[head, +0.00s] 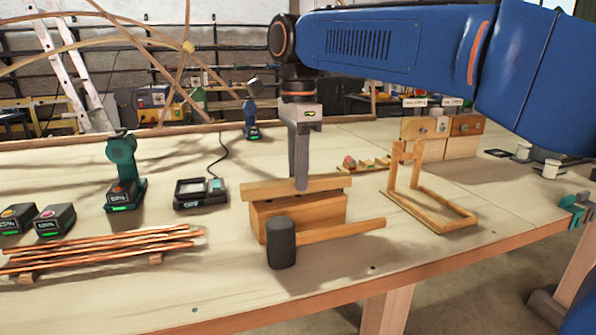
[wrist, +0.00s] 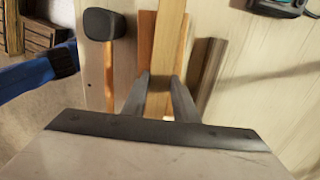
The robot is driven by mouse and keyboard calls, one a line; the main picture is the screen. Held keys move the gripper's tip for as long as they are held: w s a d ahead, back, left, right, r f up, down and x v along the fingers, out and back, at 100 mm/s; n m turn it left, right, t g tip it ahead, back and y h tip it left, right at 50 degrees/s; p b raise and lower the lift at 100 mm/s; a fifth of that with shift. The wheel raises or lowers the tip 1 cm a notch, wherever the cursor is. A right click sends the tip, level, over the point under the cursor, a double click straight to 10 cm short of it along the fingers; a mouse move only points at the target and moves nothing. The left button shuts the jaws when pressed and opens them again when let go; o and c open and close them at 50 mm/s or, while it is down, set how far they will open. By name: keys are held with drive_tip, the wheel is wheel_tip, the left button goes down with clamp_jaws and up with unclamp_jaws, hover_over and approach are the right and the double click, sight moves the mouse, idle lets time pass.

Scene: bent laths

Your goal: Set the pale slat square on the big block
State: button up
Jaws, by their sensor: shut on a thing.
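The pale slat (head: 268,188) lies along the top of the big block (head: 270,220) in the head view, its left end reaching a little past the block. My gripper (head: 301,186) comes straight down on the slat near its middle and is shut on it. In the wrist view the slat (wrist: 170,30) runs up between the fingers of my gripper (wrist: 160,82), with the block (wrist: 146,40) showing along its left side. The slat looks roughly in line with the block there. Whether it touches the block's top all along is hard to tell.
A black-headed mallet (head: 282,242) lies close in front of the block. A wooden frame stand (head: 430,205) is to the right. A charger (head: 200,193) and green drill (head: 122,165) stand behind left. Thin copper-coloured rods (head: 100,248) lie front left. The front table strip is clear.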

drive_tip(key=shift+f, duration=0.5)
drive_tip(key=o, duration=1.2)
drive_tip(key=shift+c, duration=0.2)
